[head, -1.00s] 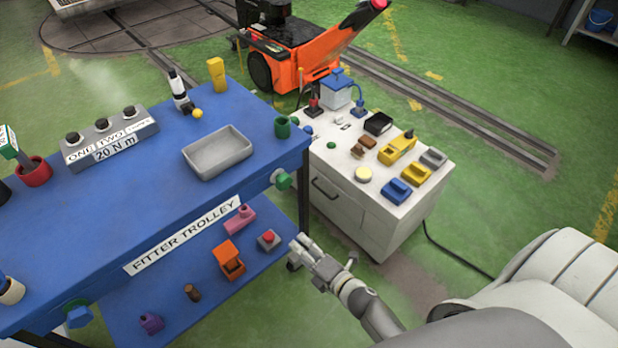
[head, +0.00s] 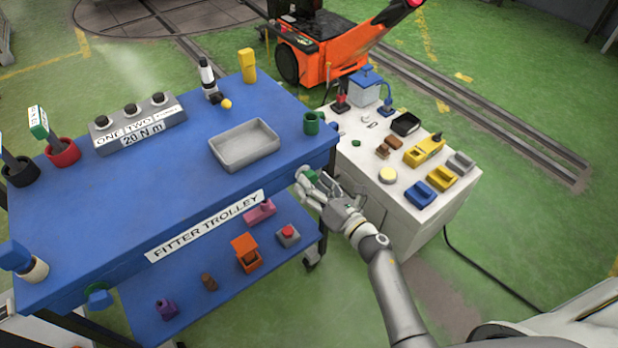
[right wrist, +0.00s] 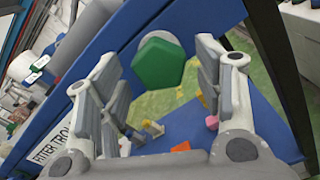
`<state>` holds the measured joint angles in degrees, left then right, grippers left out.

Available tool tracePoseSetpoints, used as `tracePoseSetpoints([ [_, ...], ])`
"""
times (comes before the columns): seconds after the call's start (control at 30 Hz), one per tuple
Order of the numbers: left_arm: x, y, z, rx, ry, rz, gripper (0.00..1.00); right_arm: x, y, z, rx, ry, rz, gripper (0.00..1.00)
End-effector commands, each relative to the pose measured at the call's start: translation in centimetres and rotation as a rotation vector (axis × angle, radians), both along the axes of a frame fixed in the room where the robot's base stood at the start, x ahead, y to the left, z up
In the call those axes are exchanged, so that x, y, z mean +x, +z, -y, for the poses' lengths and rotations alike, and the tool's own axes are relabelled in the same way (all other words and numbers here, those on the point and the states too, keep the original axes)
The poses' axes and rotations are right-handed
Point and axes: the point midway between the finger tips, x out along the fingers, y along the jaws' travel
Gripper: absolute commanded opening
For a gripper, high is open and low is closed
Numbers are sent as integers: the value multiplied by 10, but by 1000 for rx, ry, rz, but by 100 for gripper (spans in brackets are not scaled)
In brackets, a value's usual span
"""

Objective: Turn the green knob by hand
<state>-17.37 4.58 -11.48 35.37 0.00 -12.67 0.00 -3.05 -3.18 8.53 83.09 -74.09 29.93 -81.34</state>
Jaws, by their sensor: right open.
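The green knob (right wrist: 159,65) is a hexagon on the end of the blue fitter trolley (right wrist: 112,30). In the right wrist view it sits between my right gripper's two spread fingers, a little beyond their tips, with blue trolley edge behind it. In the head view the green knob (head: 311,176) shows only in part, behind the fingers. My right gripper (head: 314,186) is open at the trolley's right front corner. I cannot tell whether a finger touches the knob. My left gripper is not in view.
A white cabinet (head: 405,215) with several coloured blocks on top stands close on the right. A grey tray (head: 245,146) and a green cup (head: 313,122) are on the trolley top. A lower shelf (head: 190,318) holds small items. Green floor is open at the front right.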

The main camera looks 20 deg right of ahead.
Motion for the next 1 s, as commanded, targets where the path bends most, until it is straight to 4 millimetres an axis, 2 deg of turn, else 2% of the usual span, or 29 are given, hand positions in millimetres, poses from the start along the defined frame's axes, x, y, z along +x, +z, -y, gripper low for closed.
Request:
tracePoseSetpoints([
  [0.2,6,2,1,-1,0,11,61,20,0,-7,2,-1,0,61],
  [0.57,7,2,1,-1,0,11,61,23,-1,-8,2,-1,-1,61],
  [0.87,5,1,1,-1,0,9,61,23,-1,-8,1,-1,-1,22],
  [1.0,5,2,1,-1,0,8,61,23,-1,-8,5,-1,-2,21],
])
